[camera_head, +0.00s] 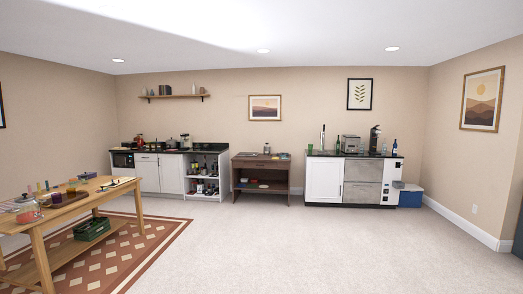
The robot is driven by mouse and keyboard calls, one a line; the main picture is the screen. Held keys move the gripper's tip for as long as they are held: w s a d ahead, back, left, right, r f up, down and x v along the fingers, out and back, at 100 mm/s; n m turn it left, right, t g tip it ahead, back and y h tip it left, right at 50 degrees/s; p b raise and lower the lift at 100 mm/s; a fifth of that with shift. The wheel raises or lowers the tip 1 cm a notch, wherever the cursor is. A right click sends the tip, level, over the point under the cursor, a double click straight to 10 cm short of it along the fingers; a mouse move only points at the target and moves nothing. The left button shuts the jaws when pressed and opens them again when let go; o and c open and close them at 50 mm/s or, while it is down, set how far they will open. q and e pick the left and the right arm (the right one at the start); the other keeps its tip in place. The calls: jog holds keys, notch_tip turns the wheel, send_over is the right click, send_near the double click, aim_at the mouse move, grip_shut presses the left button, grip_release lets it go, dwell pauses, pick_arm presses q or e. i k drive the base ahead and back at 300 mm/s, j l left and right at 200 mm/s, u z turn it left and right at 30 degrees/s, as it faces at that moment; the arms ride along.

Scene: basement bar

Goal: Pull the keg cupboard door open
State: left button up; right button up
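A bar unit with a dark worktop stands against the back wall, right of centre. Its left part has a white panelled door (324,181), which looks shut; I take it for the keg cupboard door because a tall tap-like column (323,137) stands on the worktop above it. The door's handle is too small to make out. Neither of my grippers is in view. The unit is across the room from me.
The pale carpet (300,250) is clear between me and the unit. A wooden table (58,207) stands at left on a patterned rug (150,240), with a green crate (92,228) below. A brown side table (236,178) and a blue box (410,198) flank the unit.

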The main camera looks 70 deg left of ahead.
aim_at(325, 181)
jog(key=u, duration=1.9)
